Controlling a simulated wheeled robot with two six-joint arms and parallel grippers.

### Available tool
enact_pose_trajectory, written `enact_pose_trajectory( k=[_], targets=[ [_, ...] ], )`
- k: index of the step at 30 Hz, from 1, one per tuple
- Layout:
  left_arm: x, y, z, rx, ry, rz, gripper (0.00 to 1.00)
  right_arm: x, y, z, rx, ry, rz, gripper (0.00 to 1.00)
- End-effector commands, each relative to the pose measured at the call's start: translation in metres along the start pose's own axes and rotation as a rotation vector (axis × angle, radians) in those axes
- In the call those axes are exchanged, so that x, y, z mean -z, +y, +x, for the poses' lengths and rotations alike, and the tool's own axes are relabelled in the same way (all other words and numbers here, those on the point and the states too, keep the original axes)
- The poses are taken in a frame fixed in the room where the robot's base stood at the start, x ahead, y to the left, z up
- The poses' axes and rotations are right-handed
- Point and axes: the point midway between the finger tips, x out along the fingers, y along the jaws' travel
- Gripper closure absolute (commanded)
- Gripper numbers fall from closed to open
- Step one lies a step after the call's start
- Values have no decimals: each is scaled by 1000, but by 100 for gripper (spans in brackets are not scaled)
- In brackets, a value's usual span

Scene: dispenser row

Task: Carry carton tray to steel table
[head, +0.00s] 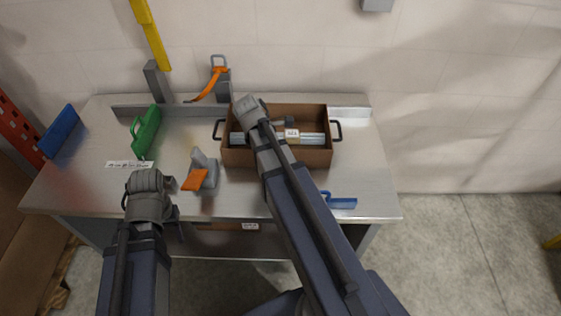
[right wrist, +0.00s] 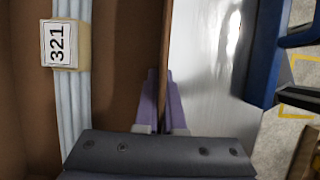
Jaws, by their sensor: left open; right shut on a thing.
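The brown carton tray (head: 235,157) stands on the steel table (head: 365,180), toward its back right, with a dark handle at each end. In the right wrist view my right gripper (right wrist: 163,112) is shut on the tray's wall, one purple finger on each side. My left gripper (head: 172,212) is open and empty near the table's front left edge; its fingertips are mostly hidden.
A grey and orange tape dispenser (head: 207,172) stands left of the tray. A blue tool (head: 341,202) lies at the front right edge. A grey stand with an orange strap (head: 219,78) is behind.

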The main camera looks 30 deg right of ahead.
Motion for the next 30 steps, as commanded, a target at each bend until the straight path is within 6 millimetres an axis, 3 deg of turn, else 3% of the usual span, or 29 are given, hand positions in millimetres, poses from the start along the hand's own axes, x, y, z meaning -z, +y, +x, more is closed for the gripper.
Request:
enact_pose_trajectory(
  k=[4,6,13,23,30],
  targets=[
    [0,0,4,0,0,0,50,1,0,4,-1,-1,1,100],
    [0,0,3,0,0,0,50,1,0,2,0,0,0,88],
    [0,0,3,0,0,0,50,1,0,2,0,0,0,64],
    [0,0,0,0,0,0,50,0,0,0,0,0,0,64],
    [-1,-2,-17,0,0,0,50,-1,0,-18,0,0,-1,64]
  ],
)
